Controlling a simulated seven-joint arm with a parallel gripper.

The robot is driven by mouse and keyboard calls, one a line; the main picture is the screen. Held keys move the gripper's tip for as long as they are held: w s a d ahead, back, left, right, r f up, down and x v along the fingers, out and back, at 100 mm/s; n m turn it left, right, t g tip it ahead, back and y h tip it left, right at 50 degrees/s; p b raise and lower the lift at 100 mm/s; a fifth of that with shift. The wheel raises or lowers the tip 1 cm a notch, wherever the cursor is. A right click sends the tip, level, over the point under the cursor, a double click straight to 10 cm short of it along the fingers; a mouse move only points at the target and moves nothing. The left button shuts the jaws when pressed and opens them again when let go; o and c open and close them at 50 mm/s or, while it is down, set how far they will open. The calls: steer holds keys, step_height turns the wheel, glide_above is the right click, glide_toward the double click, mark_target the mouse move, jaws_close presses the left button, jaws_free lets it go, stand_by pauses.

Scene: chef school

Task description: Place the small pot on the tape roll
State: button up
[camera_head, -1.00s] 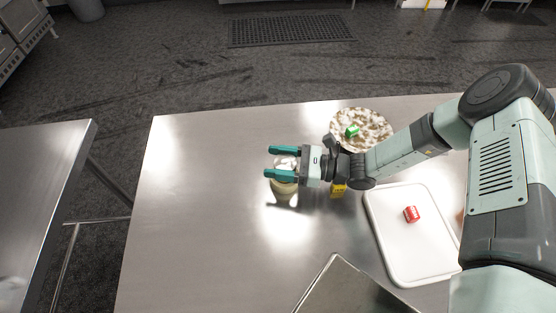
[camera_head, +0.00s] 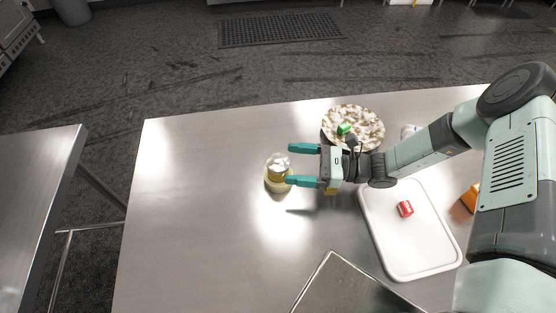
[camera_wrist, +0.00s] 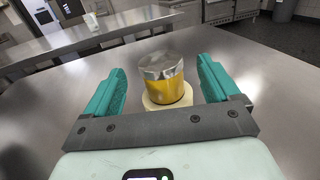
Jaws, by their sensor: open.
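The small pot (camera_head: 279,167), yellow below with a shiny silver top, stands upright on the pale tape roll (camera_head: 275,187) on the steel table. In the wrist view the small pot (camera_wrist: 164,80) rests on the cream tape roll (camera_wrist: 167,104), whose rim shows around the pot's base. My gripper (camera_head: 288,164) is open with teal fingers. In the head view it is just right of the pot. In the wrist view the gripper (camera_wrist: 160,82) has one finger on each side of the pot, with a gap on both sides.
A white cutting board (camera_head: 403,250) with a small red block (camera_head: 405,209) lies at the right. A patterned round plate (camera_head: 370,122) with a green block (camera_head: 344,128) is behind my gripper. A metal tray (camera_head: 350,290) is at the front. The left of the table (camera_head: 190,200) is clear.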

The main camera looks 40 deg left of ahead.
steer(key=shift+v, duration=2.65)
steer(key=shift+r, duration=0.1)
steer(key=d+r+n+t+h, duration=0.2)
steer(key=d+r+n+h, duration=0.4)
steer(key=r, duration=0.5)
steer(key=d+r+n+t+h, duration=0.3)
steer(key=d+r+h, duration=0.2)
steer(key=d+r, duration=0.5)
steer(key=s+d+r+n+t+h, duration=0.1)
steer(key=s+d+r+t, duration=0.3)
steer(key=r, duration=0.4)
steer(key=s+d+r+n+t+h, duration=0.2)
steer(key=s+d+r+t+h, duration=0.1)
steer(key=s+d+r+t, duration=0.2)
step_height(320, 180, up, 4)
steer(key=shift+s+d+f+t+h, duration=0.1)
steer(key=shift+s+d+t+h, duration=0.2)
steer(key=shift+s+d, duration=0.75)
steer(key=shift+w+d, duration=0.1)
steer(key=shift+w, duration=0.05)
